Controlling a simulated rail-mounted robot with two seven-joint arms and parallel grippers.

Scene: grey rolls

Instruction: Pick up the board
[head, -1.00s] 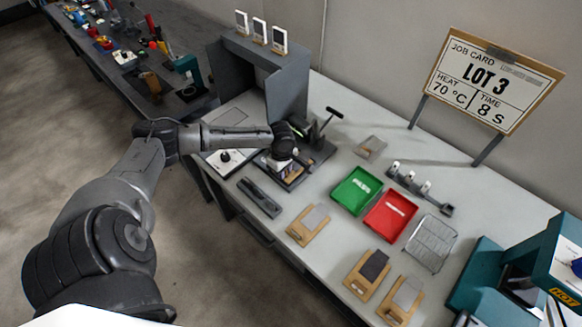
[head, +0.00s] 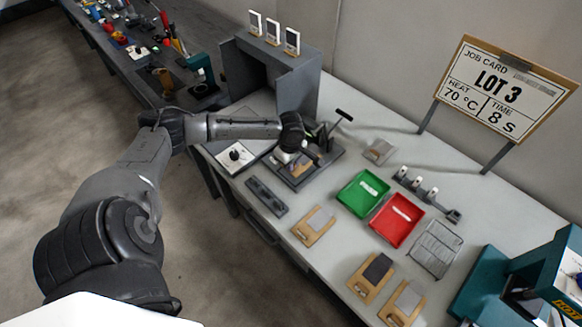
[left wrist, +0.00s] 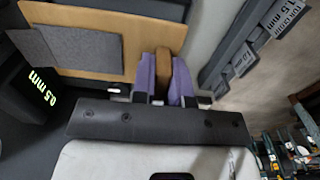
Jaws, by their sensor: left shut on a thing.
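The board is a tan wooden plate with a grey sheet on it. It shows large in the left wrist view (left wrist: 110,62), where my left gripper (left wrist: 163,78) has its two purple pads shut on a tan upright part of it. In the head view, my left gripper (head: 299,164) points down over the dark fixture (head: 326,168) with the upright lever, at the left part of the bench. There the board is mostly hidden by the gripper, and I cannot tell whether it is clear of the fixture. My right gripper is not in view.
Similar boards lie at the bench front (head: 312,228), (head: 371,276), (head: 402,304). A green tray (head: 352,203), a red tray (head: 388,232) and a wire rack (head: 434,250) stand to the right. A dark slotted block (head: 266,196) lies in front of the fixture. A grey cabinet (head: 298,90) stands behind.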

